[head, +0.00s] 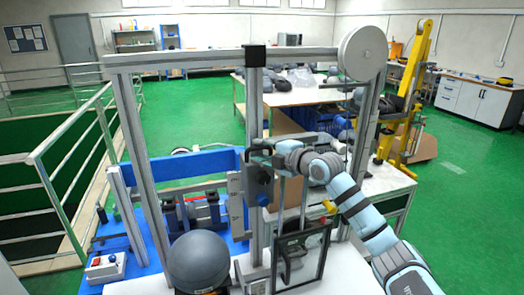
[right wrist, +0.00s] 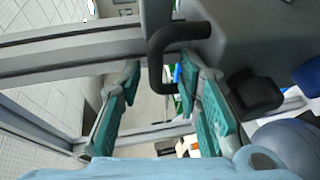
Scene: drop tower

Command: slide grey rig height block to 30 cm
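The grey height block (head: 258,185) sits on the middle upright post of the rig (head: 255,100). In the right wrist view the block (right wrist: 250,38) fills the upper right, with a black looped handle (right wrist: 157,62) and black knobs. My right gripper (head: 270,152) is at the block's upper part, reaching in from the right. In the right wrist view its teal fingers (right wrist: 160,92) are spread apart. The handle's bar shows between them, nearer the right finger; I cannot tell whether they touch. My left gripper is not in view. No height marking is readable.
A dark grey ball (head: 199,262) stands low in front of the rig. A black-framed panel (head: 301,256) stands right of the post, below my right arm. A white pulley wheel (head: 362,53) tops the right upright. A blue bench (head: 130,262) lies left.

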